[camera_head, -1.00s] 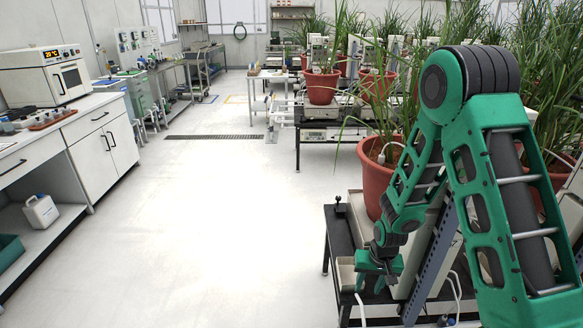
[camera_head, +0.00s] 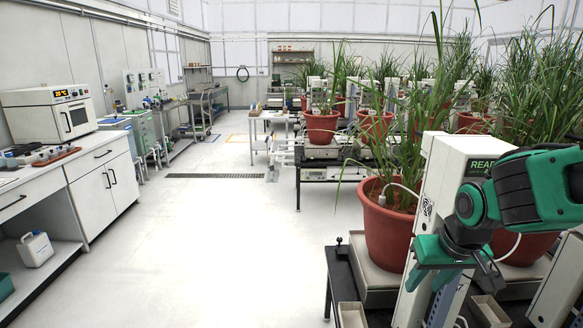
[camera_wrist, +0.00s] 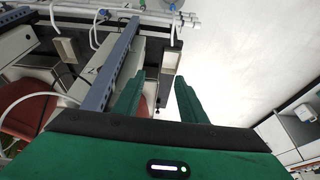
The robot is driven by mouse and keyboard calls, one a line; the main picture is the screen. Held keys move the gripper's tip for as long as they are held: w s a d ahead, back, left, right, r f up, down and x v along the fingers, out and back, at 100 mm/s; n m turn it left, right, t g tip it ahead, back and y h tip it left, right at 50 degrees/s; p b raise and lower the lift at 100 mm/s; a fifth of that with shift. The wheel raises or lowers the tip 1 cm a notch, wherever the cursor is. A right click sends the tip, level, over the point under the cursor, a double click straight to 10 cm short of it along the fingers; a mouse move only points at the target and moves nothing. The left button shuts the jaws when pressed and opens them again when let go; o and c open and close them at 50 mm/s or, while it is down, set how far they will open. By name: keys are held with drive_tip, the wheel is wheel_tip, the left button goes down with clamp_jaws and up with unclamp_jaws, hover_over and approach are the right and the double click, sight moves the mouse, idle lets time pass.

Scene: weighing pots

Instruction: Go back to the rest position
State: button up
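My arm is folded at the right of the head view. My green gripper (camera_head: 450,278) is in front of a white instrument column (camera_head: 446,170) marked "READ", partly hidden by my arm. In the wrist view, the two green fingers of my gripper (camera_wrist: 158,92) stand apart with nothing held between them. Beyond them show a dark bench edge, a small beige tray (camera_wrist: 169,62) and pale floor. I cannot tell how far the fingers are from the bench.
A terracotta pot (camera_head: 389,235) with tall grass stands on a scale beside my gripper, with several more pots behind. A white lab bench with an oven (camera_head: 48,115) stands at the left. The floor aisle (camera_head: 210,240) between is clear.

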drive_tip(key=s+d+m+g, duration=0.2)
drive_tip(key=s+d, duration=0.4)
drive_tip(key=s, duration=0.4)
drive_tip(key=s+d+r+m+g, duration=0.1)
drive_tip(key=s+d+m, duration=0.3)
drive_tip(key=s, duration=0.6)
drive_tip(key=shift+d+g, duration=0.6)
drive_tip(key=shift+d, duration=0.4)
drive_tip(key=shift+s, duration=0.1)
drive_tip(key=shift+c, duration=0.9)
